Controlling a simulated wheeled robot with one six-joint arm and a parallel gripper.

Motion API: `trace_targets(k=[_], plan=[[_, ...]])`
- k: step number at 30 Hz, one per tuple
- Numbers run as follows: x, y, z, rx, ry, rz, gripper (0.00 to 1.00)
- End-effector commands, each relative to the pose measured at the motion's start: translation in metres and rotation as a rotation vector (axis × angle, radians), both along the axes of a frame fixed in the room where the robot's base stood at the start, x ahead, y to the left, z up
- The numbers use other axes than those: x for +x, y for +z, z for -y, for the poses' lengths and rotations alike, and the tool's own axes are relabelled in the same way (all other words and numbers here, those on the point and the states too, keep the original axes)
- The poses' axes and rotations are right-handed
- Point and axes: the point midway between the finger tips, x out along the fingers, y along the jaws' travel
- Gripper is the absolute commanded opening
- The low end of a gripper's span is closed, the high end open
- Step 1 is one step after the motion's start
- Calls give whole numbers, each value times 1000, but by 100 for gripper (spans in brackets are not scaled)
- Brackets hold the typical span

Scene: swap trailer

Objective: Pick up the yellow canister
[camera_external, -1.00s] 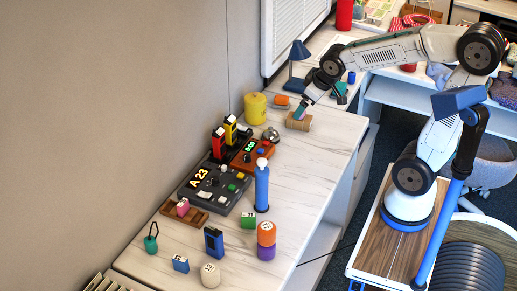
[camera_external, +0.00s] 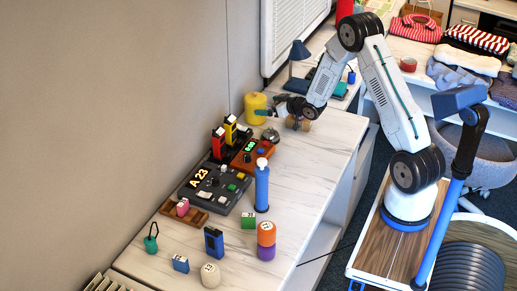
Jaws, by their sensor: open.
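The yellow canister (camera_external: 255,107) stands upright on the white marbled counter, near the wall at its far end. My gripper (camera_external: 272,115) is low over the counter, just right of the canister, and points left toward it. Its jaws are open. The fingertips are close to the canister's right side; I cannot tell whether they touch it. My gripper and wrist hide part of the tan cylinder (camera_external: 305,125) behind them.
A silver bell (camera_external: 270,135) and a brown box with a green display (camera_external: 252,154) stand just in front of the canister. Red and yellow handsets (camera_external: 230,131) stand left of them. A blue bottle (camera_external: 262,186) stands nearer. The counter's right part is clear.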

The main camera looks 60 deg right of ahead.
Motion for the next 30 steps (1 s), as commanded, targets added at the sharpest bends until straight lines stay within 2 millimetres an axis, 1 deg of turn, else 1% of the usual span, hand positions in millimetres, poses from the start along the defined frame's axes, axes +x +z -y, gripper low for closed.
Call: trace_targets(k=[2,11,18,22,28,29,30], plan=[[2,-5,3,3,1,11,100],[33,-14,10,2,3,13,100],[66,-22,19,2,4,13,100],[73,-25,20,2,3,11,100],[73,-24,21,2,2,11,100],[73,-24,21,2,2,11,94],[73,-24,21,2,2,11,83]])
